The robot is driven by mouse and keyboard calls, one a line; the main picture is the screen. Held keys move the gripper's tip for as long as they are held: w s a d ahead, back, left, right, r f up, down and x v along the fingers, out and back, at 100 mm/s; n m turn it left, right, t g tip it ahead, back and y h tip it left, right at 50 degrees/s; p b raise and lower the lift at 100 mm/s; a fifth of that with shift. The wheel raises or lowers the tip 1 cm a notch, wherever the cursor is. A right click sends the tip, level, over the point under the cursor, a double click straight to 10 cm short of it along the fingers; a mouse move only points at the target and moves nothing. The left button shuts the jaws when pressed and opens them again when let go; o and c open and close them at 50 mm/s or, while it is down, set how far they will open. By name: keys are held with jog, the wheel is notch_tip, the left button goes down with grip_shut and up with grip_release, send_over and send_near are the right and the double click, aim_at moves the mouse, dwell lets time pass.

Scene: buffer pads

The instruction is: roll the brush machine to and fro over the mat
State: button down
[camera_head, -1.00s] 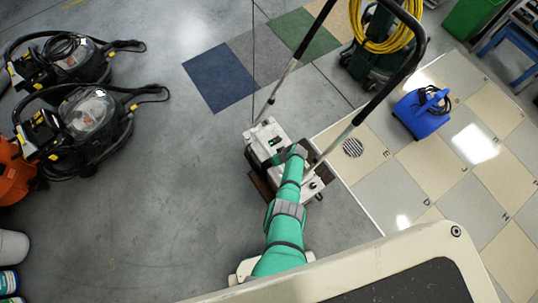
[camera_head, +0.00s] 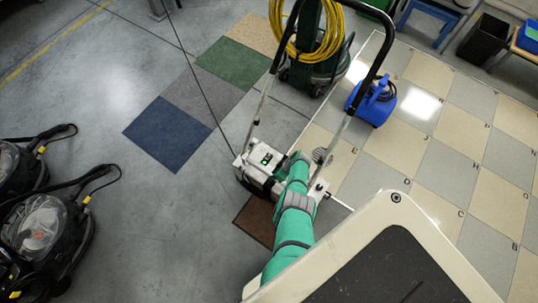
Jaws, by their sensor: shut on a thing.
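The brush machine (camera_head: 262,160) is a low white box with a dark lower part and a small green-lit panel. Its tall handle has two silver bars and a black loop (camera_head: 375,70) at the top. A small brown mat (camera_head: 255,222) lies on the floor on the near side of the machine. Much of the mat shows bare; its right part is hidden by my arm. My gripper (camera_head: 294,166), at the end of my green arm, is shut on the machine between the two bars. Its fingertips are mostly hidden by the wrist.
A row of carpet tiles (camera_head: 168,133) lies beyond the machine to the left. A blue floor blower (camera_head: 372,102) stands on the checkered tiles at right. A green machine with a yellow hose (camera_head: 308,30) stands behind. Black vacuums (camera_head: 42,235) are at left. Grey floor between is clear.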

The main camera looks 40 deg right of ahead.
jog(key=shift+w+r, duration=0.1)
jog(key=shift+w, duration=0.05)
jog(key=c, duration=1.6)
grip_release()
jog(key=shift+d, duration=0.1)
jog(key=shift+d, duration=0.1)
jog(key=shift+v, duration=5.4)
